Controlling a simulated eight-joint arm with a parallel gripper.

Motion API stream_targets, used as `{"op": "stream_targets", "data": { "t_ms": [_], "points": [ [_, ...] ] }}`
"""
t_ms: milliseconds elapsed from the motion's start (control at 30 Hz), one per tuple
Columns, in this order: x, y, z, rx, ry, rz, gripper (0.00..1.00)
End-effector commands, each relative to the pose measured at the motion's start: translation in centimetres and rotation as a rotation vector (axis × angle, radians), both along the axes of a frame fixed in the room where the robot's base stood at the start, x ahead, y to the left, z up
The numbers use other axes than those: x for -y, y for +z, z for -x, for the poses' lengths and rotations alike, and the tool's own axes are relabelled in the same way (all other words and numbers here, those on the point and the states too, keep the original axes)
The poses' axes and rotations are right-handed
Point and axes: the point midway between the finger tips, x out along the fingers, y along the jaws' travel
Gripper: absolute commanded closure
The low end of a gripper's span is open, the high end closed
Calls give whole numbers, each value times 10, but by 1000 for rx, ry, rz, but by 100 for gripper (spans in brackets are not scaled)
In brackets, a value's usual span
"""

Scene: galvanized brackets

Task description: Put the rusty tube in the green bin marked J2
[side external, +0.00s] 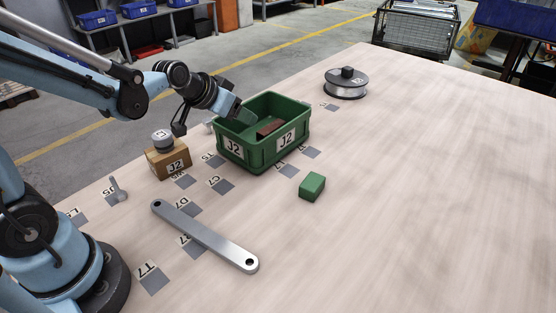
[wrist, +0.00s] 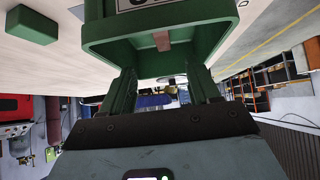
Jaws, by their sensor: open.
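The green bin (side external: 262,154) marked J2 stands on the table, and its interior shows at the top of the wrist view (wrist: 215,30). A reddish-brown piece, which looks like the rusty tube (side external: 270,129), lies inside the bin; it also shows in the wrist view (wrist: 162,41). My gripper (side external: 243,115) is tilted over the bin's left rim, its tips near or within the opening. In the wrist view my gripper (wrist: 163,85) has its two fingers wide apart with nothing between them. I cannot tell whether a finger touches the bin.
The table's right side is clear.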

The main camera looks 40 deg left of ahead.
Motion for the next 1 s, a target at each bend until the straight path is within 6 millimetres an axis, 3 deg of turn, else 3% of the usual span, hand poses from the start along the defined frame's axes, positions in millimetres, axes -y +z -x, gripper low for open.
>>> {"op": "stream_targets", "data": {
  "t_ms": [300, 600, 767, 1000],
  "points": [
    [27, 25, 66, -77, -9, 4, 39],
    [41, 26, 125, -143, -4, 1, 39],
    [43, 25, 137, -157, -1, -1, 39],
    [43, 24, 138, -159, 1, -1, 39]
  ]
}}
